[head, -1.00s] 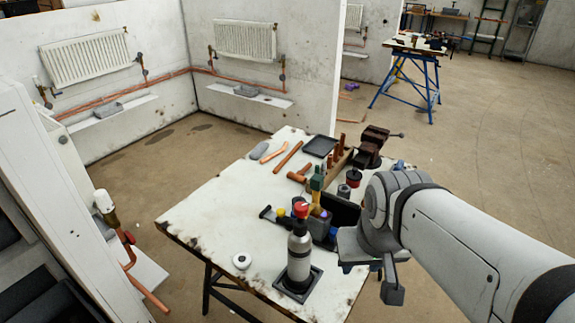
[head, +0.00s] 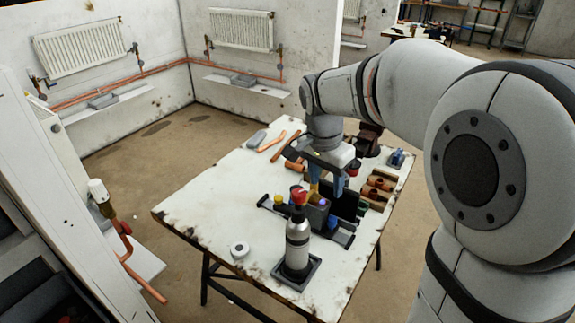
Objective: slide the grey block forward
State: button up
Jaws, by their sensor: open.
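Three grey pieces fit the name grey block. One small grey block (head: 257,139) lies on the far left part of the white worktable, beside copper pieces. Another grey block (head: 103,100) sits on the left wall ledge, and a third grey block (head: 243,80) sits on the back wall ledge. I cannot tell from the picture which one is meant. My gripper (head: 324,173) is open and points down over the tools in the middle of the table. It is right of the table's block and apart from it. My arm and gripper hide part of the table's far side.
The worktable (head: 200,206) carries a grey cylinder with a red top (head: 298,243), a white ring (head: 239,249), copper pipes (head: 271,142), copper fittings (head: 378,188) and a dark vice (head: 367,140). The table's left front is clear. Radiators (head: 82,46) hang above the ledges.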

jog(key=w+a+f+m+g+h+b, duration=0.15)
jog(key=w+a+f+m, duration=0.25)
jog(key=w+f+m, duration=0.4)
jog(key=w+a+f+m+g+h+b, duration=0.1)
jog(key=w+a+f+m+h, duration=0.1)
jog(key=w+a+f+m, duration=0.55)
jog(key=shift+n+y, duration=0.25)
jog(key=shift+n, duration=0.5)
jog(key=d+f, duration=0.2)
jog(key=w+d+f, duration=0.1)
jog(key=f, duration=0.1)
jog(key=w+d+f+p, duration=0.1)
jog(key=d+f, duration=0.1)
jog(key=f, duration=0.1)
jog(key=shift+w+d, duration=0.1)
jog(key=shift+d, duration=0.2)
grip_shut()
